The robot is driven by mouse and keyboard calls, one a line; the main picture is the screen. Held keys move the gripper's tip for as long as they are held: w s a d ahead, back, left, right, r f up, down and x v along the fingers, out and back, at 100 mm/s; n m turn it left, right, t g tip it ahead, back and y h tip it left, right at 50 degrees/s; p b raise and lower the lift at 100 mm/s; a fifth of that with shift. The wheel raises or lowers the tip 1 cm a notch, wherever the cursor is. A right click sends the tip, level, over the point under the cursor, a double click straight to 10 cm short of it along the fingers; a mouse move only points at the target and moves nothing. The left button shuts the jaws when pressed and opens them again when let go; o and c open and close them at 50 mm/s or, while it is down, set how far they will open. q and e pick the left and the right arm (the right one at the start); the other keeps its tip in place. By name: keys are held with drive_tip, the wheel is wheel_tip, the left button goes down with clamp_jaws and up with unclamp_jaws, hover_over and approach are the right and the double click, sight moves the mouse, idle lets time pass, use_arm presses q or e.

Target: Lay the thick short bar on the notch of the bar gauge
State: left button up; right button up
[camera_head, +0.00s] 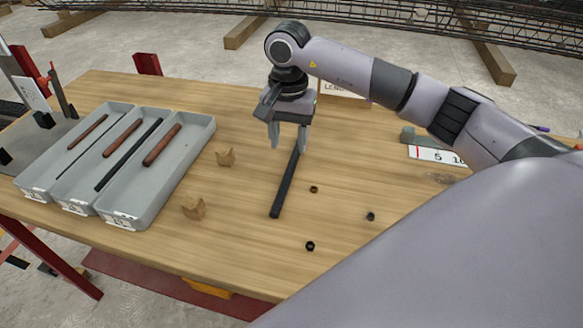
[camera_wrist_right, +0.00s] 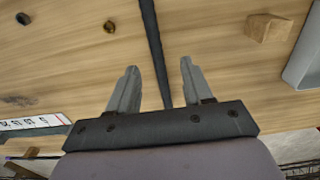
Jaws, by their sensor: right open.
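My right gripper (camera_head: 289,149) is open above the wooden table, pointing down. A long dark bar (camera_head: 284,187) lies on the table below it. In the right wrist view the dark bar (camera_wrist_right: 152,35) runs between the open fingers (camera_wrist_right: 158,65), and I see no grip on it. Short, thick rust-brown bars lie in the grey tray, one in the right compartment (camera_head: 162,145) and one in the middle compartment (camera_head: 122,138). I cannot tell for certain which object is the bar gauge; a sign at the back is partly hidden by my arm. My left gripper is not in view.
The grey tray (camera_head: 205,140) has three compartments with thin and thick bars. Small rings (camera_head: 314,189) (camera_head: 310,246) lie on the table. A marked scale (camera_head: 435,154) is at the right. The front middle is mostly clear.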

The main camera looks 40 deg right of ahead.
sight(291, 165)
drive_tip(key=shift+s+f+p, duration=0.2)
drive_tip(key=shift+f+p, duration=0.05)
drive_tip(key=shift+f, duration=1.3)
drive_tip(key=shift+s+f+p, duration=0.15)
drive_tip(key=shift+f+p, duration=0.05)
drive_tip(key=shift+f, duration=1.3)
drive_tip(key=shift+r, duration=0.1)
clamp_jaws()
